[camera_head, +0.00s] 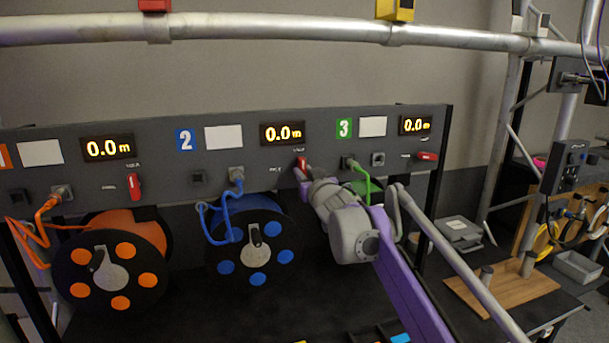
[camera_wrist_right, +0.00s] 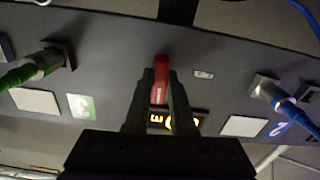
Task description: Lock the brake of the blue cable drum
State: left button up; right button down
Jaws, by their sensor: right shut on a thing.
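The blue cable drum (camera_head: 252,240) hangs below the panel section marked with a blue 2 (camera_head: 186,140). Its red brake lever (camera_head: 302,166) is on the grey panel under the middle display, standing roughly upright with a slight tilt; it also shows in the right wrist view (camera_wrist_right: 160,72). My right gripper (camera_head: 308,174) is at this lever, partly hiding it in the head view. In the right wrist view, its two fingers (camera_wrist_right: 160,92) are shut on the lever, one on each side. The small labels around the lever are too small to read. My left gripper is not in view.
The orange drum (camera_head: 112,275) is left, with its red lever (camera_head: 134,186) upright. The third section's lever (camera_head: 427,156) lies sideways. A blue cable (camera_head: 214,224) and a green cable (camera_head: 362,172) plug in on either side of my gripper. A metal pipe (camera_head: 250,29) crosses above.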

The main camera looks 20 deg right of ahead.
jog(key=shift+m, duration=0.5)
jog(key=c, duration=0.8)
grip_release()
jog(key=shift+o, duration=0.2)
jog(key=shift+s, duration=0.1)
jog(key=s+b, duration=0.2)
jog(key=s, duration=0.8)
jog(key=shift+s+d, duration=0.2)
jog(key=shift+s, duration=0.15)
jog(key=s+a+f+g+p, duration=0.1)
jog(key=s+f+g, duration=0.5)
jog(key=s+f, duration=1.1)
jog(key=s+a+f+g+p, duration=0.2)
jog(key=s+f+g, duration=0.4)
jog(key=s+f, duration=1.2)
notch_tip(320, 180, down, 3)
jog(key=shift+s+a+f+g+h+p, duration=0.15)
jog(key=shift+s+a+g+h+p, duration=0.15)
jog(key=shift+p, duration=0.1)
